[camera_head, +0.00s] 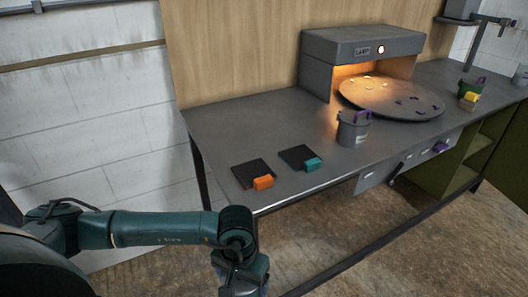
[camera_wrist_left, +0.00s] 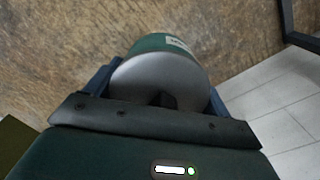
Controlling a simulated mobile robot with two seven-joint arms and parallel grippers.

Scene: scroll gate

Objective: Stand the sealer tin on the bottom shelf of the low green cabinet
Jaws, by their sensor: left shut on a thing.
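My left gripper (camera_head: 242,280) hangs in front of the bench at the bottom of the head view, its fingertips cut off or hidden there. In the left wrist view the gripper (camera_wrist_left: 160,85) is shut on a grey tin with a green band and a pale label (camera_wrist_left: 155,72), held between the two fingers above the brown floor. I take it for the sealer tin; its label is unreadable. The low green cabinet (camera_head: 450,178) stands under the bench at the right, its front open with a shelf inside. My right gripper is not in view.
A bench leg and lower rail cross the floor space.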

